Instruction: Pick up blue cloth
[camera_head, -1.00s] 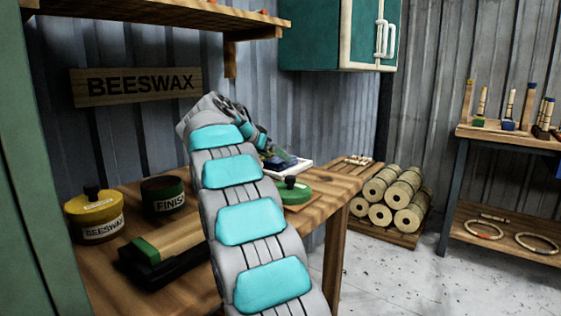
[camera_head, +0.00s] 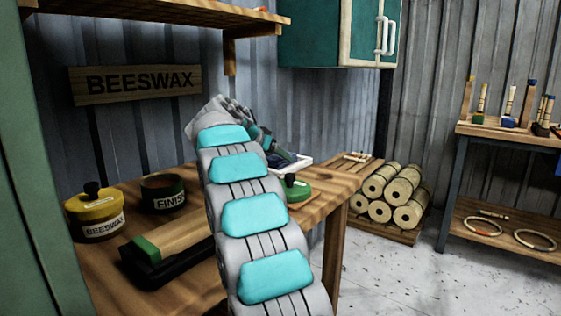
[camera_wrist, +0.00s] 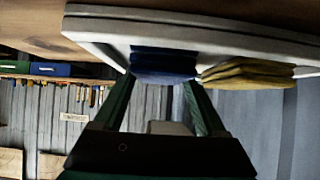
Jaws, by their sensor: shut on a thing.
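The blue cloth (camera_wrist: 163,64) is a dark blue folded piece in the wrist view, between my gripper's two green fingers. It lies against the white tray (camera_wrist: 100,25), and I cannot tell whether it is lifted clear of it. My gripper (camera_wrist: 160,82) is shut on the blue cloth. In the head view my arm hides most of the gripper, and a little dark blue shows by the white tray (camera_head: 303,162) on the wooden table.
A yellow folded cloth (camera_wrist: 246,73) is right beside the blue one. A shelf (camera_head: 160,14) hangs above.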

